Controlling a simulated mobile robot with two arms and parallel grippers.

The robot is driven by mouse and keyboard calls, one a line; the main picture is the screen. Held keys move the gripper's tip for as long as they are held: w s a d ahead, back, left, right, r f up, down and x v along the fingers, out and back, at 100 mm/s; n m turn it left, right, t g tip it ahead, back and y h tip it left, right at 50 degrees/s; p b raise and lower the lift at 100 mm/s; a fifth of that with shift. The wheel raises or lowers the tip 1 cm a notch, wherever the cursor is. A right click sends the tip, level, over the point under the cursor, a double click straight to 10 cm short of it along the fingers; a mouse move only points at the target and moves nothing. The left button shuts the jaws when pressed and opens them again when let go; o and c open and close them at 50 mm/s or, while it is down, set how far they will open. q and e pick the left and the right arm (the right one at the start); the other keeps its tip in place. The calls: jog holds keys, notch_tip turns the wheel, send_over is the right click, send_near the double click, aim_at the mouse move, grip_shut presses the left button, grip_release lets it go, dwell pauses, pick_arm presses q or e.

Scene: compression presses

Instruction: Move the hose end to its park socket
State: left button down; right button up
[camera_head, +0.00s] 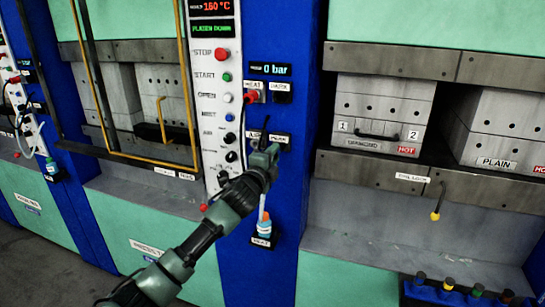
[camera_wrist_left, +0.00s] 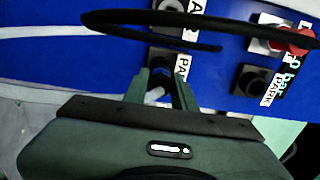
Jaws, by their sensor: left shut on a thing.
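My left gripper (camera_head: 266,160) reaches up to the blue post, in front of the lower pair of sockets marked AIR and PARK. In the left wrist view its fingers (camera_wrist_left: 162,90) are shut on a small pale piece, the hose end (camera_wrist_left: 154,95), mostly hidden between them. The dark park socket (camera_wrist_left: 163,60) lies just beyond the fingertips. The AIR socket (camera_wrist_left: 170,8) is further up in that view, with no plug seen in it. I cannot tell whether the hose end touches the park socket. My right gripper is not in view.
A red plug (camera_head: 252,97) sits in the HEAT socket, beside another empty park socket (camera_head: 282,97). A black cable (camera_wrist_left: 130,15) loops close above my gripper. A small bottle (camera_head: 264,226) stands in a holder below. Hot press plates (camera_head: 380,110) are to the right.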

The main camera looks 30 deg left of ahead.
pick_arm(q)
jog(key=shift+w+a, duration=0.15)
jog(key=shift+w, duration=0.4)
jog(key=c, duration=1.1)
grip_release()
jog(key=shift+o, duration=0.2)
jog(key=shift+s+f+b, duration=0.15)
jog(key=shift+s+b, duration=0.15)
jog(key=shift+s, duration=0.3)
jog(key=b+v, duration=0.2)
jog(key=v, duration=0.4)
jog(key=shift+s+d+r, duration=0.2)
jog(key=shift+s+d, duration=0.05)
jog(key=shift+d, duration=0.05)
